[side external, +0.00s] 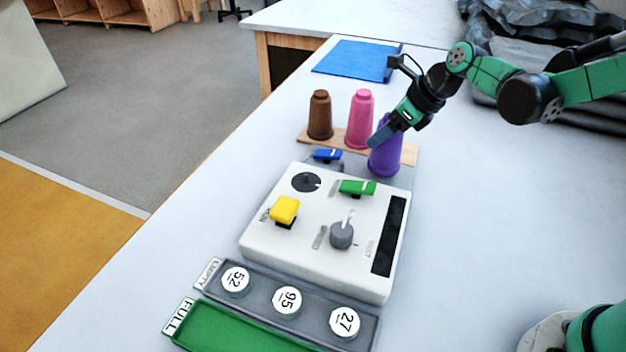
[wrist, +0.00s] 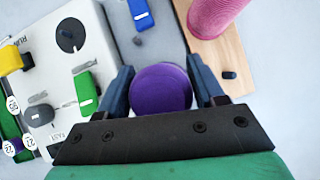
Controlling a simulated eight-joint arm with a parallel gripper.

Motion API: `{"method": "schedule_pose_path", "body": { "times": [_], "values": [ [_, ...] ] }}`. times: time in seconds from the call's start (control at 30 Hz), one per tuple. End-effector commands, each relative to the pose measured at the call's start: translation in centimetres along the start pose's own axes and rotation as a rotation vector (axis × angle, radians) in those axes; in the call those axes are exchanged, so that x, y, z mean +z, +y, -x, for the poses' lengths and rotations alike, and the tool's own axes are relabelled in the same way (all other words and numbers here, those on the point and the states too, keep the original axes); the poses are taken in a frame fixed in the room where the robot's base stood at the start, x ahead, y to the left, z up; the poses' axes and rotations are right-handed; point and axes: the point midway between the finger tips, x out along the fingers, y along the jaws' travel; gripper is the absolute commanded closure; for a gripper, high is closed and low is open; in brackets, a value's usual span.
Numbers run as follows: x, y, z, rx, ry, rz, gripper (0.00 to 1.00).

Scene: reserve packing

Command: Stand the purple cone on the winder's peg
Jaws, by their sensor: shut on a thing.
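The white winder (side external: 330,225) stands in front of the board, with a black disc (side external: 307,182) on top.
A brown cone (side external: 320,115) and a pink cone (side external: 360,120) stand on the wooden board (side external: 410,155); a bare peg (wrist: 229,73) shows there. A blue lever (side external: 327,154) sits behind the winder. A grey tray (side external: 262,294) with numbered discs and a green tray (side external: 225,330) lie in front.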

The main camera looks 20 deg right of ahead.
Motion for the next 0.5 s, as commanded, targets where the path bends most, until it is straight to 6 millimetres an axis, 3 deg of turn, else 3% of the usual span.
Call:
{"method": "schedule_pose_path", "body": {
  "times": [0.5],
  "values": [
    [-0.8, 0.0, -1.2, 0.0, 0.0, 0.0, 0.99]
  ]
}}
